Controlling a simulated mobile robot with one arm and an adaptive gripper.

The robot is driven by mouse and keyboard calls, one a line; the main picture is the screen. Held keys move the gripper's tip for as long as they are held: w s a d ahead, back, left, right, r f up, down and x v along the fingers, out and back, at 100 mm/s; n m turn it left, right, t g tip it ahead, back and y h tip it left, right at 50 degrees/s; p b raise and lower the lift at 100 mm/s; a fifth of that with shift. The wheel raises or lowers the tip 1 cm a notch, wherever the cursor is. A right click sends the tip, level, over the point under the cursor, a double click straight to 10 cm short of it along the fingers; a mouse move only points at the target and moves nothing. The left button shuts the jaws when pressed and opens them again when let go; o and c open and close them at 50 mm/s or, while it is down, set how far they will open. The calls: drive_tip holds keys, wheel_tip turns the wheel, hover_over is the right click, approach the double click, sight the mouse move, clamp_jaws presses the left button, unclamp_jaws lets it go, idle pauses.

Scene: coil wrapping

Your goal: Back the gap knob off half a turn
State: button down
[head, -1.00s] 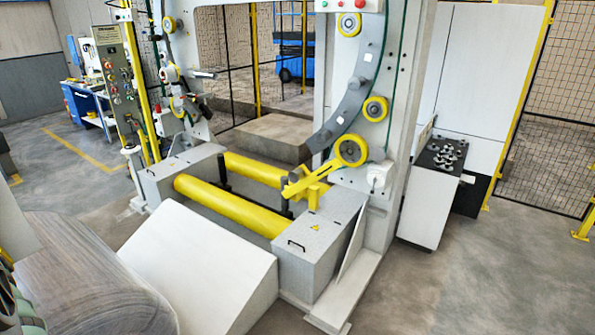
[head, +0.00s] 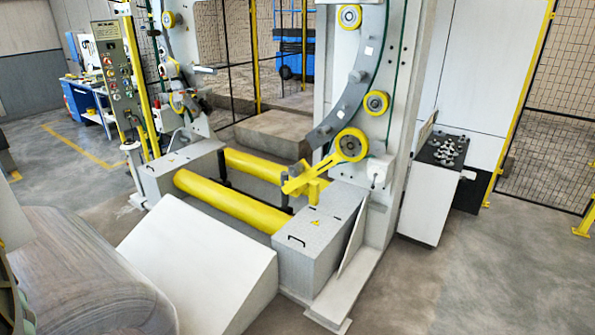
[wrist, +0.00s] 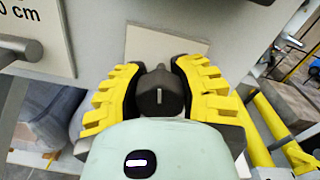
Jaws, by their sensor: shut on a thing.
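In the wrist view, the gap knob (wrist: 160,82) is a dark, round-faced knob with a short white line on its face, standing about upright in the picture. It sits in front of a pale square plate (wrist: 150,42). My gripper (wrist: 160,90) has its yellow ribbed pads on the left and right of the knob and is shut on it. The pads hide the knob's sides, and my pale green gripper body covers the area below. The knob and my gripper cannot be made out in the head view.
A plate with "0 cm" lettering (wrist: 45,20) and a protruding grey peg (wrist: 20,48) are left of my gripper. Yellow rollers (head: 228,200) lie in the machine's base. A large wrapped coil (head: 75,275) is at lower left. Open floor (head: 470,270) lies at right.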

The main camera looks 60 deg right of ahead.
drive_tip(key=n+h+b, duration=0.1)
drive_tip(key=n+b, duration=2.7)
drive_tip(key=n, duration=0.3)
drive_tip(key=shift+s+r, duration=0.1)
drive_tip(key=shift+r+n, duration=0.1)
drive_tip(key=shift+n, duration=0.2)
drive_tip(key=c, duration=0.5)
unclamp_jaws()
drive_tip(key=shift+f, duration=0.2)
